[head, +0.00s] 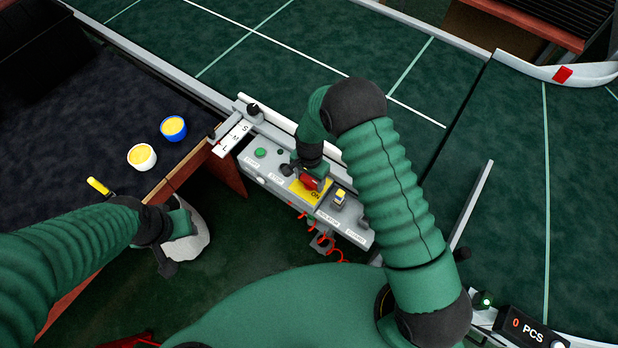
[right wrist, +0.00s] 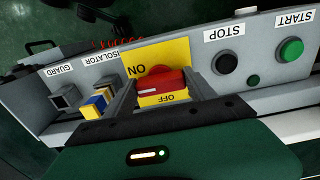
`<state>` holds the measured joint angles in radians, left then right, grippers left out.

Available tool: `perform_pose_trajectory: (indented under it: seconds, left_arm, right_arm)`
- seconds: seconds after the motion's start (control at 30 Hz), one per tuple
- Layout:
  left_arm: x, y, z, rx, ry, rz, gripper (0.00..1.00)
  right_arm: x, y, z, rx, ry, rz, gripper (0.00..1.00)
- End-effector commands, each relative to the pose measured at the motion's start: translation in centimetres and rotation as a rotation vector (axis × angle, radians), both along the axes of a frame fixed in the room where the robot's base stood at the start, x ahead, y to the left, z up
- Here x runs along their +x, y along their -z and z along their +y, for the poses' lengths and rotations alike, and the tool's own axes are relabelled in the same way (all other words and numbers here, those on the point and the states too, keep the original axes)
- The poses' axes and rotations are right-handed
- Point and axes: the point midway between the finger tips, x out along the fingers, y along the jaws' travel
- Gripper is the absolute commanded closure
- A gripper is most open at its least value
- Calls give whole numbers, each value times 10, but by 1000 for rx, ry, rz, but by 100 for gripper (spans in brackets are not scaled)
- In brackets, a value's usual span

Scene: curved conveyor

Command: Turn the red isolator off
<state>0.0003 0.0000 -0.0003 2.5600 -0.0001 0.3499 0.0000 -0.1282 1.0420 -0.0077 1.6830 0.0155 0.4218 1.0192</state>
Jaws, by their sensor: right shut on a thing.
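The red isolator (head: 309,182) is a red knob on a yellow plate (head: 297,191) on the grey control panel. In the right wrist view, the red knob (right wrist: 160,80) sits between ON at the upper left and OFF below it. A pale line runs across the knob; I cannot tell clearly which word it points to. My right gripper (right wrist: 161,92) has one finger on each side of the knob and is shut on it. In the head view, my right gripper (head: 307,170) partly hides the knob. My left gripper (head: 167,266) hangs by the brown table, away from the panel; its jaws are unclear.
The panel has a green START button (right wrist: 291,50), a black STOP button (right wrist: 227,62) and a blue-and-yellow block (right wrist: 96,103) by the GUARD socket. A white cup (head: 142,157) and a blue cup (head: 173,128) stand on the table. The green conveyor (head: 270,50) lies behind.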

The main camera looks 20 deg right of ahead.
Motion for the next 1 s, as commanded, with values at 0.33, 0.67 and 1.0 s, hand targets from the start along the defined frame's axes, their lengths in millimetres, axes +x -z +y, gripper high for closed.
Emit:
perform_pose_trajectory:
  seconds: [0.33,0.67,1.0]
  left_arm:
    - [0,0,0,0,1,0,64]
    - [0,2,0,0,0,0,64]
    - [0,5,0,0,1,0,64]
  right_arm:
    - [5,-2,0,-1,-2,-12,77]
    - [6,-2,-1,0,-101,-14,77]
    - [8,-2,-1,-2,-379,-17,77]
